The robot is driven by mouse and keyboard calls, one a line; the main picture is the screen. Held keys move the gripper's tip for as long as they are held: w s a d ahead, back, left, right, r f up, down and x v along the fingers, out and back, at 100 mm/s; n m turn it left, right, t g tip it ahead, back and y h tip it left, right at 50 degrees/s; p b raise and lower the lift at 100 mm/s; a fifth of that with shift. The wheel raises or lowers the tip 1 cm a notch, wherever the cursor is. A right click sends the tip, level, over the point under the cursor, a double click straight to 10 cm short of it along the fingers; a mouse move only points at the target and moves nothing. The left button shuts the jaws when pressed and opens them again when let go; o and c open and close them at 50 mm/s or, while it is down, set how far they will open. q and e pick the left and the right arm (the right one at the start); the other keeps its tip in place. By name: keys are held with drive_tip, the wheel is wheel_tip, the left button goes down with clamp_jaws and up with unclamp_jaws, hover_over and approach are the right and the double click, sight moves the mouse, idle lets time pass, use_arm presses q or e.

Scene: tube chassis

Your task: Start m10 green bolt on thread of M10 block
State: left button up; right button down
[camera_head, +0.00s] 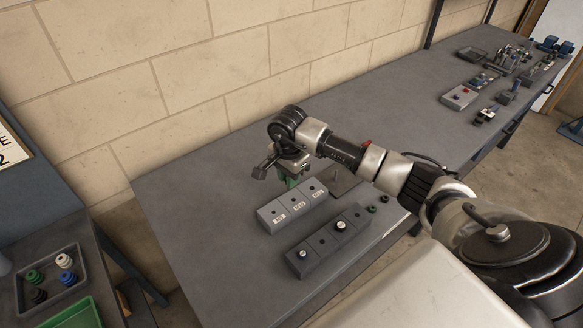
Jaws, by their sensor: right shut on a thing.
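My right gripper (287,168) hangs over the middle of the workbench, beyond the rear row of labelled blocks, and is shut on a green piece. This green bolt (291,182) shows just below the jaws; its lower end is hidden behind the blocks. The rear row has three grey blocks with white labels, a left one (272,219), a middle one (297,207) and a right one (315,195). Each has a dark hole on top. The labels are too small to read surely, so I cannot tell which is the M10 block. My left gripper is not in view.
A front row of grey blocks (318,262) holds two silver-topped bolts. Two dark round pieces (372,209) lie to its right. A tray (20,281) of coloured parts and a green tray (78,317) are at lower left. The bench's left part is clear.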

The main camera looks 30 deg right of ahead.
use_arm(q)
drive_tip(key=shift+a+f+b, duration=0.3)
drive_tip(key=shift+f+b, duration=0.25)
drive_tip(key=shift+b, duration=0.25)
use_arm(e)
drive_tip(key=shift+m, duration=0.8)
drive_tip(key=f, duration=0.1)
drive_tip(key=d+f, duration=0.1)
drive_tip(key=f, duration=0.2)
drive_tip(key=shift+w+d, duration=0.15)
drive_tip(key=shift+d, duration=0.2)
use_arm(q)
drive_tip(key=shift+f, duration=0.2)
use_arm(e)
drive_tip(key=shift+a, duration=0.1)
use_arm(q)
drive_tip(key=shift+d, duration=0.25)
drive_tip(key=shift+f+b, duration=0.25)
drive_tip(key=shift+b, duration=0.15)
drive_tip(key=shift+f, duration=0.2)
use_arm(e)
drive_tip(key=shift+f, duration=0.3)
